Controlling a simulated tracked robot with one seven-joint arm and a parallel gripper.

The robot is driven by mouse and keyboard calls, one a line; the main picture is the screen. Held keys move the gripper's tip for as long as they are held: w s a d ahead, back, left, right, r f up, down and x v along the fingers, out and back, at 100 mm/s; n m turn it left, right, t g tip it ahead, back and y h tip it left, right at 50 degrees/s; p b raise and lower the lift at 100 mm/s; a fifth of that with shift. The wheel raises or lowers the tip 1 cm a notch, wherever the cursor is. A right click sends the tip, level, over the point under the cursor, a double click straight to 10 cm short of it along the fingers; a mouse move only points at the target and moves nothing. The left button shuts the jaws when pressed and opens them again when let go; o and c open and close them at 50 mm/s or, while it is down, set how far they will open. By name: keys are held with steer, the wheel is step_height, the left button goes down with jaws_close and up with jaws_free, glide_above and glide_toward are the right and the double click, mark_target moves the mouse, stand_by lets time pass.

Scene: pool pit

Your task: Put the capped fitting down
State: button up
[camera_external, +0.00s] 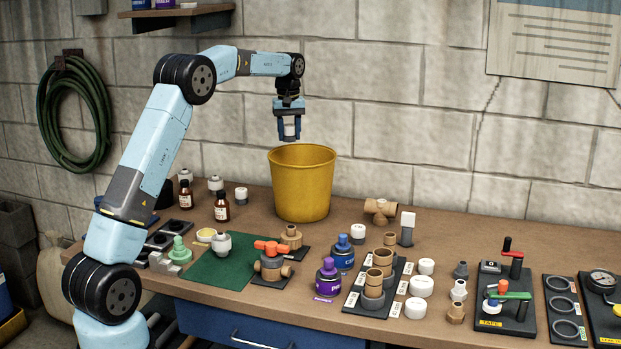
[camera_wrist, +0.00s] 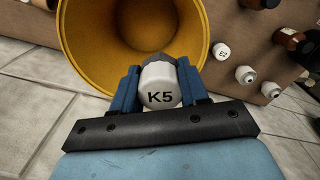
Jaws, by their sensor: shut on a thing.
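The capped fitting is held in my gripper (camera_external: 290,128) above the yellow bucket (camera_external: 303,185). In the wrist view the fitting's white cap (camera_wrist: 160,88) reads "K5", with a blue finger of my gripper (camera_wrist: 160,90) on each side, shut on it. A grey part shows behind the cap. The bucket also shows in the wrist view (camera_wrist: 88,50), its open mouth beyond the fitting. The fitting is clear of the rim in the external view. The bucket looks empty in its visible part.
A green mat (camera_external: 215,268) lies on the workbench with a white-topped fitting (camera_external: 221,243) on it. Brown bottles (camera_external: 222,207) and white-capped fittings (camera_external: 241,194) stand left of the bucket. A pipe tee (camera_external: 380,207) and a black tray with rings (camera_external: 362,305) are to the right.

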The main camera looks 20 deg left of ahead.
steer(key=shift+w+d+f, duration=0.15)
steer(key=shift+w+f, duration=0.05)
steer(key=shift+w, duration=0.3)
steer(key=shift+w+d+f, duration=0.1)
steer(key=shift+w+f, duration=0.05)
steer(key=shift+w, duration=0.3)
steer(key=shift+w+f, duration=0.15)
steer(key=shift+f, duration=0.05)
step_height(320, 180, down, 23)
steer(key=shift+r, duration=0.15)
steer(key=o, duration=1.1)
step_height(320, 180, up, 12)
steer(key=shift+r, duration=0.1)
